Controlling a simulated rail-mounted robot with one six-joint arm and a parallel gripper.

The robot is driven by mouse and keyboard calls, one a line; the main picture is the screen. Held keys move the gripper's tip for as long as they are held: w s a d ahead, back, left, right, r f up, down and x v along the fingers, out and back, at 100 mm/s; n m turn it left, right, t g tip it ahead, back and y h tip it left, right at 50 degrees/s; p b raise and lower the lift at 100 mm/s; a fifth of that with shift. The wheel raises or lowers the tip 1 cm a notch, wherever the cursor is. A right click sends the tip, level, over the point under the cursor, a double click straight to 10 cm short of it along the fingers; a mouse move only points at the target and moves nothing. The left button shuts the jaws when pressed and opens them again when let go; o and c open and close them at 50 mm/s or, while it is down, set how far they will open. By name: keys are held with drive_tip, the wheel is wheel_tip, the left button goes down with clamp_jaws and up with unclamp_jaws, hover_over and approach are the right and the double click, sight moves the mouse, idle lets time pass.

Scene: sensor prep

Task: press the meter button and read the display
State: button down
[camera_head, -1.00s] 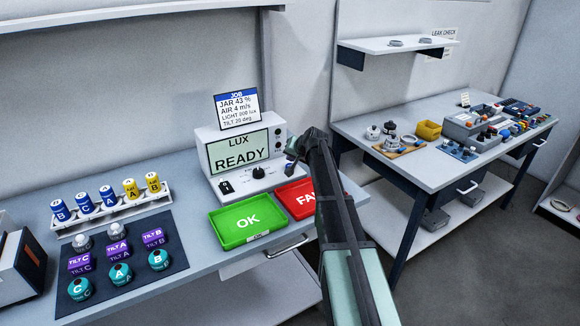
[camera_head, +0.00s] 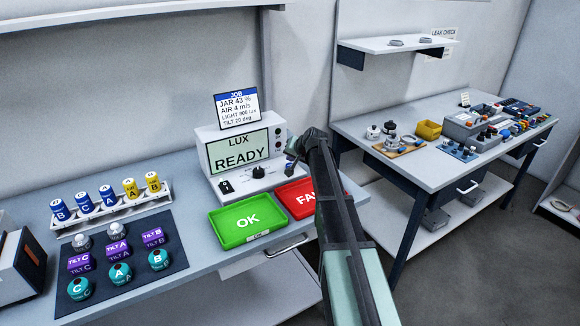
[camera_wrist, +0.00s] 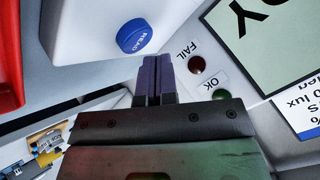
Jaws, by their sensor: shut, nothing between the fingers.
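The white meter (camera_head: 215,135) stands at the back of the near bench. Its display (camera_head: 238,152) reads "LUX READY". The wrist view shows a round blue button marked READ (camera_wrist: 135,36) on the meter's pale housing, and part of the display (camera_wrist: 262,40). My gripper (camera_wrist: 157,62) is shut and empty, its fingertips just below and right of the blue button in that view, apart from it in the picture. In the head view my gripper (camera_head: 292,166) is at the meter's right side, and my arm hides part of that area.
A job card (camera_head: 237,107) stands on the meter. A green OK tray (camera_head: 215,222) and a red FAIL tray (camera_head: 283,190) lie in front. Left are a rack (camera_head: 70,226) of blue and yellow cylinders and a dark mat (camera_head: 105,300) with several sensors. FAIL (camera_wrist: 197,65) and OK lamps look unlit.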

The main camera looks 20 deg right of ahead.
drive_tip(key=shift+f, duration=0.35)
drive_tip(key=shift+f+b, duration=0.5)
drive_tip(key=shift+b, duration=0.2)
drive_tip(key=shift+r, duration=0.2)
idle(0.3)
drive_tip(key=shift+r+p, duration=0.75)
drive_tip(key=shift+p, duration=0.15)
wheel_tip(320, 180, up, 5)
drive_tip(key=p, duration=0.5)
idle(0.3)
